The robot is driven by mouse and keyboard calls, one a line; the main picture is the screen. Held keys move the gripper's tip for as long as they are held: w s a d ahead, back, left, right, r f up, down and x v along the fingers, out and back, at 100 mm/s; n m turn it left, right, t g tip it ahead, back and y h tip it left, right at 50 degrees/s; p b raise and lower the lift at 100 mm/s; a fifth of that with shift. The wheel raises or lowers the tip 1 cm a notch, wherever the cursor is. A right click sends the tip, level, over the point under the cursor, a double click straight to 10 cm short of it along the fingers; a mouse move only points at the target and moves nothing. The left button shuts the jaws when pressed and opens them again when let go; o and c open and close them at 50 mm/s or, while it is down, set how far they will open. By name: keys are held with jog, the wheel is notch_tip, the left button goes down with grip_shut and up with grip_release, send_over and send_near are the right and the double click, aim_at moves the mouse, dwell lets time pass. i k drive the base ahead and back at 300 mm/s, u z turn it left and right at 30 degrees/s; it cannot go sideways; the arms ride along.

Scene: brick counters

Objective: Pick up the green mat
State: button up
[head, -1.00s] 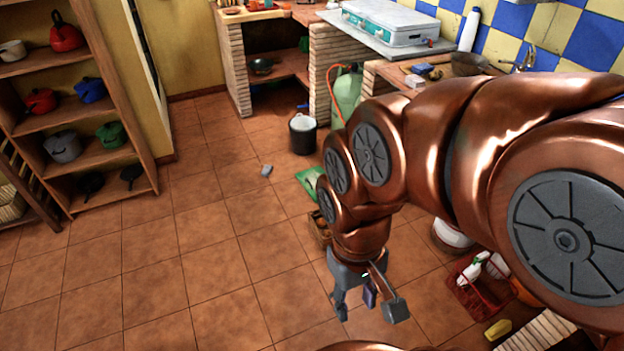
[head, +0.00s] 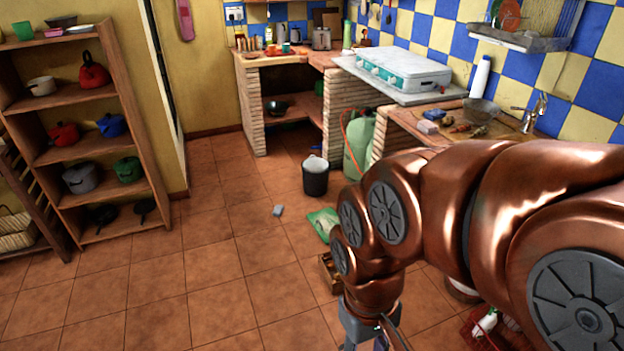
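A green, flat-looking thing with a pale patch (head: 322,222) lies on the tiled floor, just left of my arm; it is the only green thing on the floor that looks like a mat. My arm hides its right part. My gripper (head: 374,346) hangs at the bottom edge of the head view, nearer to me than the green thing and well apart from it. Its fingers look spread, with nothing seen between them, but their tips are cut off by the frame.
A black bucket (head: 315,176) and a green gas bottle (head: 359,145) stand behind the green thing. A small grey-blue block (head: 278,210) lies to its left, a wooden crate (head: 329,272) in front. Shelves (head: 110,150) stand left; brick counters (head: 262,105) behind. The left-middle floor is clear.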

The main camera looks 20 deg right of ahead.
aim_at(320, 217)
jog(key=u, duration=0.25)
jog(key=i, duration=2.6)
jog(key=z, duration=0.5)
jog(key=i, duration=0.8)
jog(key=z, duration=0.3)
